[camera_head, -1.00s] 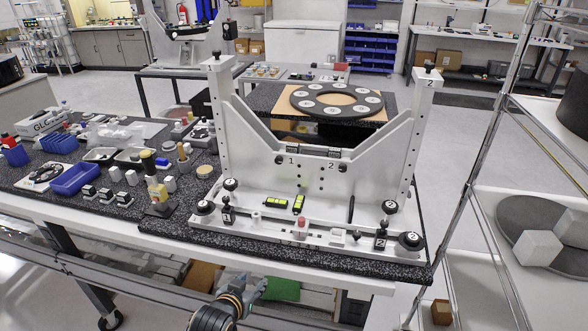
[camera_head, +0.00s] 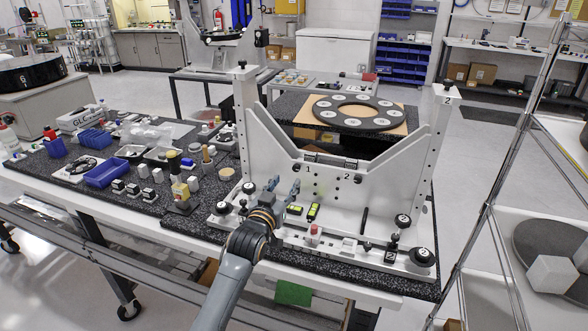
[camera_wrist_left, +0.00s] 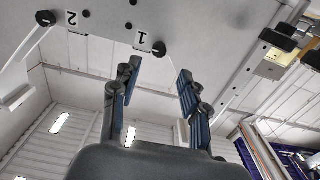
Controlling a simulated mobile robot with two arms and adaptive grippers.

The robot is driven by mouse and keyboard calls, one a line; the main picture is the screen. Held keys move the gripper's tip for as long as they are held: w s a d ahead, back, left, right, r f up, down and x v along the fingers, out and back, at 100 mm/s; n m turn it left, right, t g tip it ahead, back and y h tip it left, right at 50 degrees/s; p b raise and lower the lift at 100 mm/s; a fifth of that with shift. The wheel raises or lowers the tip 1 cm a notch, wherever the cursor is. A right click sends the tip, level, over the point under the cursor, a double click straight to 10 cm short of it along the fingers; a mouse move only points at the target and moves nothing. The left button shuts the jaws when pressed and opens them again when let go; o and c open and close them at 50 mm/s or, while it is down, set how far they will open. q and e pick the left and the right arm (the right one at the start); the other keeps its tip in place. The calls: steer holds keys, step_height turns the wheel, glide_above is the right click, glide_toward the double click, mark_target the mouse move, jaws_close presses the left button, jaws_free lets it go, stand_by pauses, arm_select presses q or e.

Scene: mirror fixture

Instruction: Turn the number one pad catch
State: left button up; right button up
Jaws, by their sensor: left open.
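The white mirror fixture (camera_head: 392,162) stands upright on the dark speckled table. Its sloped plate carries a "1" label with a small black knob (camera_head: 301,168) beside it, which looks like the number one pad catch. A second black knob (camera_head: 357,180) sits by the "2" label. My left gripper (camera_head: 284,187) is open and empty, in front of the plate, a little below and left of the number one knob. In the left wrist view the number one knob (camera_wrist_left: 159,49) shows just beyond and between the open fingertips (camera_wrist_left: 158,72), apparently not touched.
Two yellow-and-black levels (camera_head: 313,212) and a red-topped piece (camera_head: 314,232) are on the fixture base. Round black knobs (camera_head: 422,256) stand at its corners. Left on the table are a blue bin (camera_head: 106,173) and a yellow-topped block (camera_head: 180,191). A wire rack (camera_head: 492,195) stands at right.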

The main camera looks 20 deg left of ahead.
mark_target(295, 169)
arm_select(q)
steer(key=w, duration=0.5)
steer(key=w+p, duration=0.1)
steer(key=w, duration=0.1)
steer(key=shift+w+d, duration=0.2)
steer(key=shift+d, duration=0.05)
jaws_close()
